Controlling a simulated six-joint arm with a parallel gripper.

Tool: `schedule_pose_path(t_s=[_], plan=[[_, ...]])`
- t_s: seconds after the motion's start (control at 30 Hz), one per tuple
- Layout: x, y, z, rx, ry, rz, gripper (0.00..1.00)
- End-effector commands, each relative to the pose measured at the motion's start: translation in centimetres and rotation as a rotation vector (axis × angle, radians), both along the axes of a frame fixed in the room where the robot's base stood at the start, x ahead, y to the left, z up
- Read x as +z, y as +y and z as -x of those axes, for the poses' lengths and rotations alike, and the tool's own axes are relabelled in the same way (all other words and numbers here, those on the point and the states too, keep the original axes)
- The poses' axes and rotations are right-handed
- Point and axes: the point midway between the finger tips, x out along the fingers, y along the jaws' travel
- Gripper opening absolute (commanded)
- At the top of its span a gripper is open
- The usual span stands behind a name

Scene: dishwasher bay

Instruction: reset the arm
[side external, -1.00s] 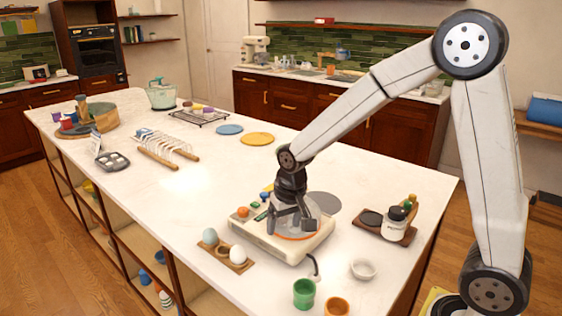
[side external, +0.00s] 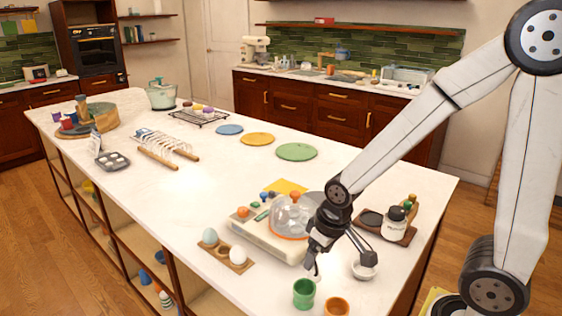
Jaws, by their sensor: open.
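My gripper (side external: 315,262) is at the front right of the white island counter (side external: 240,170), just right of a cream appliance base (side external: 270,238) that carries a clear dome (side external: 292,216) with an orange knob. The gripper is open and I see nothing held in it. It hangs above the counter, between the appliance and a small white bowl (side external: 364,268). From this angle I cannot tell how high its fingertips are or whether they touch anything.
A green cup (side external: 303,293) and an orange cup (side external: 337,307) stand close in front. An egg board (side external: 222,258) is at the left, a dark tray (side external: 390,228) with a jar at the right. A green disc (side external: 297,152) lies farther back. The counter's middle is largely clear.

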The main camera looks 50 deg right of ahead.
Motion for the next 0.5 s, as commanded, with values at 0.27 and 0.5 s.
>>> schedule_pose_path(t_s=[0.27, 0.5], plan=[[-0.12, 0.05, 0.57, 0.019, -0.005, 0.003, 0.83], [-0.14, 0.06, 0.68, 0.021, -0.005, 0.004, 0.83]])
